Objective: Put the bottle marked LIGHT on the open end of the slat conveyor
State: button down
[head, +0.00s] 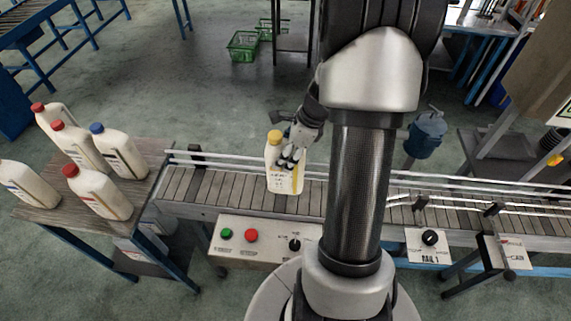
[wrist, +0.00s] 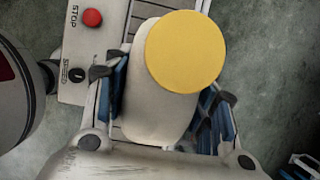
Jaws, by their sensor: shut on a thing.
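A cream bottle with a yellow cap (head: 284,180) is upright at the slat conveyor (head: 225,188), over its slats left of my arm. I cannot tell whether its base touches the slats, and its label is too small to read. My gripper (head: 291,156) is shut on this bottle. In the wrist view, the yellow cap (wrist: 185,51) fills the middle and the blue-padded fingers of my gripper (wrist: 160,110) lie on both sides of the bottle body.
Several cream bottles with red or blue caps stand on a side table (head: 150,155) at the left. Guard rails (head: 230,160) run along the conveyor's far side. A control box (head: 262,240) with green and red buttons sits on the near side. Slats left of the held bottle are clear.

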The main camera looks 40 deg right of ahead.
notch_tip(320, 180, down, 4)
jog(key=shift+r+b, duration=0.1)
jog(key=shift+b, duration=0.4)
jog(key=c, duration=1.2)
grip_release()
jog(key=shift+f, duration=0.3)
jog(key=o, duration=0.5)
jog(key=p+v, duration=0.2)
jog(key=v, duration=1)
jog(key=shift+a+r+p, duration=0.1)
jog(key=shift+r+p, duration=0.15)
jog(key=shift+p, duration=0.05)
